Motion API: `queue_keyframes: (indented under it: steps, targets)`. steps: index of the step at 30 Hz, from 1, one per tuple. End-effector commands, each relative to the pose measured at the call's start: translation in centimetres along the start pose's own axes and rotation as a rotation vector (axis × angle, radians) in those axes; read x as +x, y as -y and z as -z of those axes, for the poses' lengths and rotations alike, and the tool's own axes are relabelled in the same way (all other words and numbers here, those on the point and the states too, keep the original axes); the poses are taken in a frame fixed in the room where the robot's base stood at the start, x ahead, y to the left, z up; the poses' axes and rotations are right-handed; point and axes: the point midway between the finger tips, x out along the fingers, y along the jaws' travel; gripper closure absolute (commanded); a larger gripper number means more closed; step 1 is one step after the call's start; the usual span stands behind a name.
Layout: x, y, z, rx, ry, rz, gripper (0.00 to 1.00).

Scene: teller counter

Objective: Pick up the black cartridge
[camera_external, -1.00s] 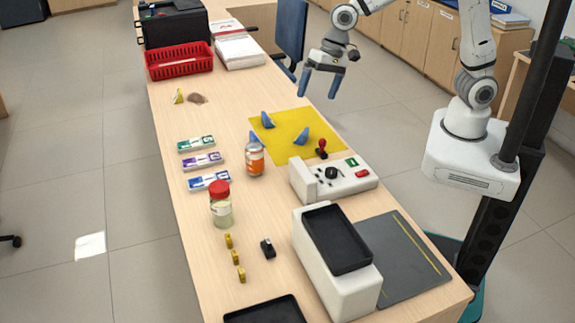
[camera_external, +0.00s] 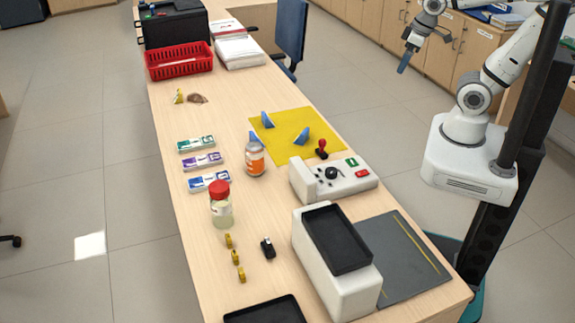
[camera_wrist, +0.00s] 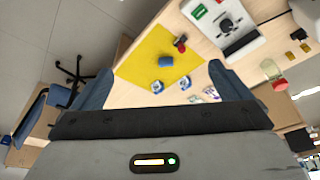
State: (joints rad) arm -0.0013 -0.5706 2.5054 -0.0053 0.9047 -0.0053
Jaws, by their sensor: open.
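A small black object (camera_external: 267,247), which looks like the black cartridge, lies on the wooden counter, right of several small yellow pieces (camera_external: 235,257) and left of the white box with a black tray. I cannot make it out for certain in the wrist view. My gripper (camera_external: 405,62) is up at the upper right, off the counter's right side and far from the cartridge. In the wrist view its two blue-grey fingers (camera_wrist: 161,88) stand wide apart with nothing between them.
A jar with a red lid (camera_external: 221,205) and an orange-labelled bottle (camera_external: 255,161) stand beyond the cartridge. The white box (camera_external: 310,262), a white button device (camera_external: 335,182), a red stamp (camera_external: 321,150) and a yellow mat (camera_external: 285,147) occupy the right side. A black tray (camera_external: 265,312) lies in front.

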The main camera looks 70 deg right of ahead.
Motion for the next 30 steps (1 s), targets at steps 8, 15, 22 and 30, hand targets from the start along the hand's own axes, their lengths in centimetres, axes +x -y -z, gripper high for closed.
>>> queue_keyframes:
  steps: [8,15,22,30]
  targets:
    - [0.0,0.1,0.1,0.001,0.000,0.001,0.25]
    - [0.0,0.1,0.1,0.002,0.000,0.001,0.45]
    - [0.0,0.1,0.1,0.002,0.000,0.002,0.47]
    - [0.5,2.3,4.9,0.062,0.029,0.022,0.47]
